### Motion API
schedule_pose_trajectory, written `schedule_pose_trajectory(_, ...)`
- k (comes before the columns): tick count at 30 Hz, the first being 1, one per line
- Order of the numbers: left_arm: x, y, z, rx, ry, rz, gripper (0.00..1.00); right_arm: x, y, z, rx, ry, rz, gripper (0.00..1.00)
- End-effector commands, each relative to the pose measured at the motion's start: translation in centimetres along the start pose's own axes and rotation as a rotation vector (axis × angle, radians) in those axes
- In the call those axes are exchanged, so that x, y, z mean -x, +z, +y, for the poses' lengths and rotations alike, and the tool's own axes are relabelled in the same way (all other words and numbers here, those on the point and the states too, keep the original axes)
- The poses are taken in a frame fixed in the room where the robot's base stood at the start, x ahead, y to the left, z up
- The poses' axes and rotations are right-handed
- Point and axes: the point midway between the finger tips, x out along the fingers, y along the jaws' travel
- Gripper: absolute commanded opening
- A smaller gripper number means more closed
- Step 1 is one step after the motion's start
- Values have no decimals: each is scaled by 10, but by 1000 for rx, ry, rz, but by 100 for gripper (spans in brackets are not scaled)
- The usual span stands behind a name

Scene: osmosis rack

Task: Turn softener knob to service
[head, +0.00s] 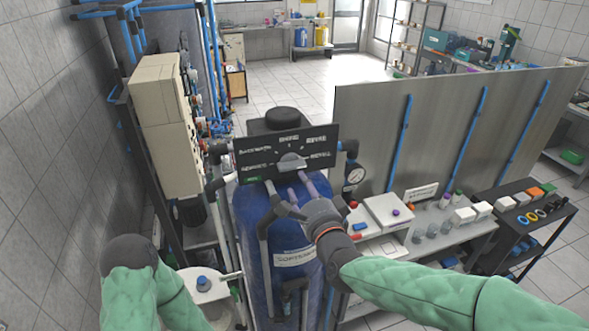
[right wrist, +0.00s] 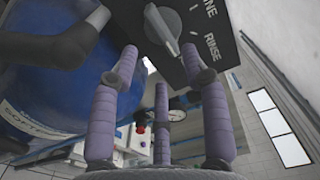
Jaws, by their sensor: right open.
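The softener knob (head: 291,161) is a grey knob at the lower middle of a black dial panel (head: 322,146). The panel reads SERVICE, BACKWASH, BRINE, RINSE and REFILL; I cannot tell which word the knob points to. The panel sits atop the blue softener tank (head: 252,235). My right gripper (head: 299,186) is open and empty just below the knob. In the right wrist view, its purple fingers (right wrist: 160,65) are spread, with the knob (right wrist: 163,30) beyond and between the upper two, seemingly apart from them. My left arm shows at lower left, but its gripper is out of sight.
A pressure gauge (head: 355,174) and grey pipes flank the panel. A beige cabinet (head: 168,130) stands at left. At right, a bench (head: 470,232) with jars and boxes stands before a grey partition (head: 440,130). Open tiled floor lies behind.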

Motion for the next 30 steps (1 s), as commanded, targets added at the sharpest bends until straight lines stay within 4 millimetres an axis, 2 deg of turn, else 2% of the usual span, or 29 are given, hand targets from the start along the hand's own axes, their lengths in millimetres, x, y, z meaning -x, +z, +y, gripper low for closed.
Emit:
schedule_pose_trajectory(9,13,0,5,0,0,0,40,-46,0,0,0,3,0,46)
schedule_pose_trajectory(15,18,1,6,0,0,0,40,-65,0,0,2,1,0,46)
schedule_pose_trajectory(29,19,1,7,0,0,0,40,-73,0,0,1,0,0,46)
schedule_pose_trajectory(30,19,1,7,0,0,0,40,-72,0,0,1,0,0,35)
